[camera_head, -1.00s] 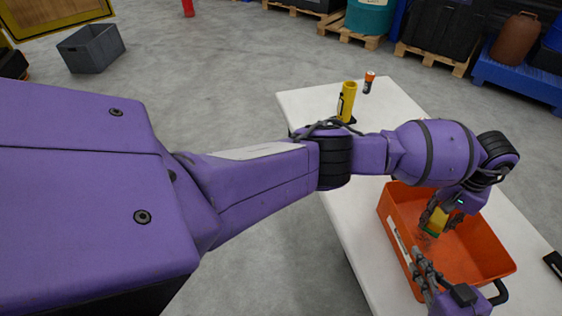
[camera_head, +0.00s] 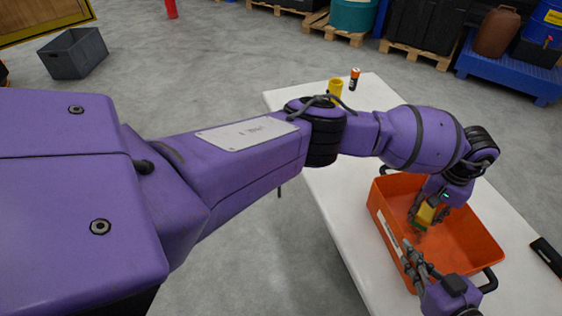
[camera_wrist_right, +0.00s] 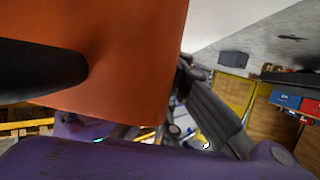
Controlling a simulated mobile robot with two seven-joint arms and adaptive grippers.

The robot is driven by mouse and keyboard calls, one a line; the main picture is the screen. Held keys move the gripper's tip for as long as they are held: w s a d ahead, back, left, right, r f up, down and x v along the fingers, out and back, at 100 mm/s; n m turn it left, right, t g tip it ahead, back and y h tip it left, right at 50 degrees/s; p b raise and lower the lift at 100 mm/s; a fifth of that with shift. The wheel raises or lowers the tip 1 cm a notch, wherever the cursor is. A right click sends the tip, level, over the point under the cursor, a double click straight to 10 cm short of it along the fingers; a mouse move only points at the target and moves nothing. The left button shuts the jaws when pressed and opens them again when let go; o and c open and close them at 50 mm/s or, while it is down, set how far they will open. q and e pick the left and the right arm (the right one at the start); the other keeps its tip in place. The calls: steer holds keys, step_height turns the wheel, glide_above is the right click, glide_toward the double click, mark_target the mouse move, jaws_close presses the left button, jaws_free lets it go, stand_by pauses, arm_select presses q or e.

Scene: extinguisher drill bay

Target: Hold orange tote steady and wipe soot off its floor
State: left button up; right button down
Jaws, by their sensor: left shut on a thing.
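The orange tote (camera_head: 467,234) stands on the white table. My left gripper (camera_head: 425,207) reaches down into it, shut on a yellow sponge (camera_head: 426,214) with a green underside. The sponge is low in the tote, close to its floor; contact is hard to see. Soot on the floor is too small or hidden to make out clearly. My right gripper (camera_head: 414,262) is at the tote's near wall, its fingers overlapping the rim. Whether they are closed on it cannot be told. In the right wrist view the tote's orange wall (camera_wrist_right: 120,70) fills much of the picture, close up.
On the white table (camera_head: 350,205) a yellow cylinder (camera_head: 335,89) and an orange-and-black battery-like item (camera_head: 354,78) stand at the far end. A black flat object (camera_head: 546,256) lies right of the tote. A grey crate (camera_head: 73,54) sits on the floor.

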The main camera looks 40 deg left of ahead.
mark_target(424, 242)
arm_select(q)
step_height(424, 242, down, 6)
steer(key=shift+s+f, duration=0.1)
steer(key=shift+s, duration=0.05)
steer(key=shift+s+d+f, duration=0.15)
steer(key=shift+s+d, duration=0.55)
steer(key=shift+d, duration=0.1)
steer(key=shift+s+d+f, duration=0.1)
steer(key=shift+s+d, duration=0.55)
steer(key=shift+d, duration=0.1)
steer(key=shift+w+a+r, duration=0.2)
steer(key=shift+w+a, duration=0.1)
steer(key=shift+a, duration=0.05)
steer(key=shift+w+a, duration=1)
steer(key=shift+a, duration=0.15)
steer(key=shift+w+r, duration=0.1)
steer(key=shift+w, duration=0.15)
steer(key=shift+w+d, duration=0.3)
steer(key=shift+s+d, duration=0.1)
steer(key=shift+d, duration=0.15)
steer(key=shift+s+d, duration=1.15)
steer(key=shift+d, duration=0.25)
steer(key=shift+w+a, duration=1.5)
steer(key=shift+a, duration=0.2)
step_height(424, 242, up, 5)
steer(key=shift+d+f, duration=0.1)
steer(key=shift+f, duration=0.05)
steer(key=shift+s+r, duration=0.1)
steer(key=shift+r, duration=1.6)
